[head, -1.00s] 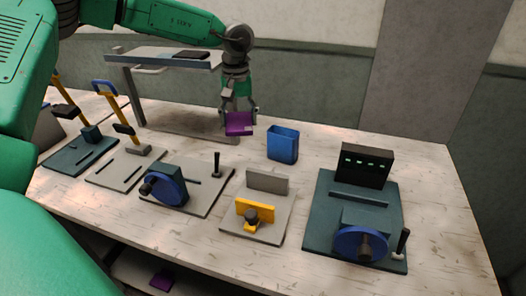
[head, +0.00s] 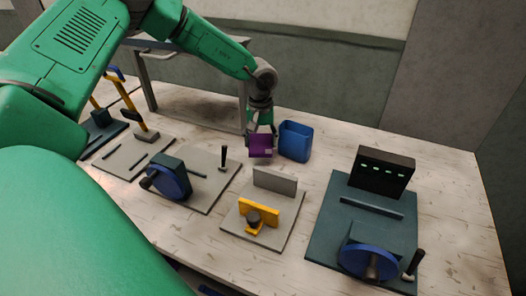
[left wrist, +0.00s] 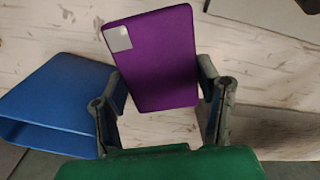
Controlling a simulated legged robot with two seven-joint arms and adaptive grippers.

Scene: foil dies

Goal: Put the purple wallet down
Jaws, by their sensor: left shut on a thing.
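The purple wallet (head: 260,147) is a flat slab with a pale square at one corner. My left gripper (head: 261,137) is shut on it, just left of the blue bin (head: 295,142). In the left wrist view the wallet (left wrist: 153,58) sits between the two fingers of the gripper (left wrist: 160,95). The pale table shows behind it there. I cannot tell whether the wallet touches the table. My right gripper is not in view.
The blue bin also shows at the left wrist view's left (left wrist: 50,100). A grey shelf (head: 190,108) stands behind. In front are a blue-wheeled device (head: 170,180), a yellow-clamp plate (head: 262,220) and a dark machine (head: 365,220). Bare table (head: 325,160) lies right of the bin.

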